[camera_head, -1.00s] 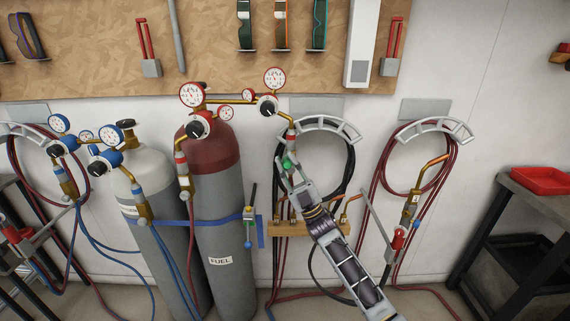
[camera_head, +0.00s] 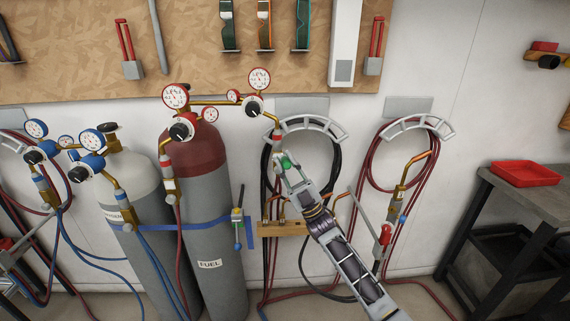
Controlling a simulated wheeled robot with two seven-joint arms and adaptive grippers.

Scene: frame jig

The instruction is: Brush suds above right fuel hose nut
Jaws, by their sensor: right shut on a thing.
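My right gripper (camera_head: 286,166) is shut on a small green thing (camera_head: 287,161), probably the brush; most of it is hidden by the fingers. It is in the upper middle, just below the right fuel regulator's (camera_head: 254,106) outlet. The red-and-brass fitting (camera_head: 276,134) at that outlet hangs just above the fingers; they look close, but I cannot tell whether they touch. The nut and any suds are too small to make out. The fuel cylinder (camera_head: 215,240), grey with a dark red top, stands to the left. My left gripper is not in view.
A hose hanger (camera_head: 313,123) with black hose is behind my gripper. Another hanger (camera_head: 418,125) with red hose and a torch is to the right. A red tray (camera_head: 525,173) sits on a dark bench at right.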

